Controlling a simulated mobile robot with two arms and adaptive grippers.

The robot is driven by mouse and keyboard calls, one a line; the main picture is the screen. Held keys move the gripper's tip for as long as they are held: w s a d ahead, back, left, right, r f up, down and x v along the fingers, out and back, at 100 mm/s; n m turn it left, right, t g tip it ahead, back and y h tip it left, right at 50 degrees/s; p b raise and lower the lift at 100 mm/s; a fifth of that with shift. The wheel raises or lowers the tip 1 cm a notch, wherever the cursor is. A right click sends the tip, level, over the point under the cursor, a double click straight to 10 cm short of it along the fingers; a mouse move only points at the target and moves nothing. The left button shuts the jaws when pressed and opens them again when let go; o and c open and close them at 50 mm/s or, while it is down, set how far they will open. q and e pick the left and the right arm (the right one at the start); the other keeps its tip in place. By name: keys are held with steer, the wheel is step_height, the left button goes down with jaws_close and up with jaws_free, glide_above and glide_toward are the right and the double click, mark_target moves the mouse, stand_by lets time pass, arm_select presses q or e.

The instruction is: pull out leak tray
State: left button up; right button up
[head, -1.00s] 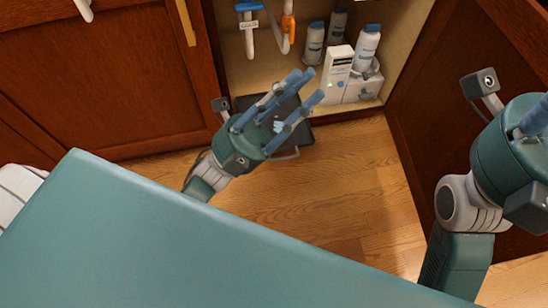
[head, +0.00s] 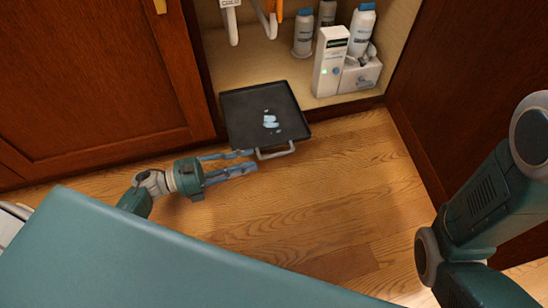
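The leak tray (head: 245,108) is a flat black square pan with a pale blue wet patch in it. It lies at the cabinet opening, its front part reaching out past the front edge over the floor. A light grey bar handle (head: 277,153) is on its front side. My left gripper (head: 254,160) comes in from the left, low in front of the cabinet. Its two fingers are apart, with their tips at the left end of the handle. I cannot tell whether they touch it. My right arm shows at the right edge, but its gripper is out of view.
Inside the cabinet stand a white box with a green light (head: 330,62), several blue-capped bottles (head: 303,33) and a white caddy (head: 361,74). Pipes (head: 230,22) hang above. A wooden door (head: 455,85) stands at right. The wooden floor (head: 340,190) in front is clear.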

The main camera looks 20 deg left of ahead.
mark_target(274, 155)
arm_select(q)
steer(key=b+x, duration=0.2)
steer(key=x, duration=0.5)
steer(key=shift+w+d+f, duration=0.1)
steer(key=shift+d+f, duration=0.05)
steer(key=shift+d, duration=0.05)
steer(key=shift+w+d+b, duration=0.25)
steer(key=shift+d+b, duration=0.05)
steer(key=shift+d, duration=0.1)
jaws_close()
steer(key=shift+s, duration=0.1)
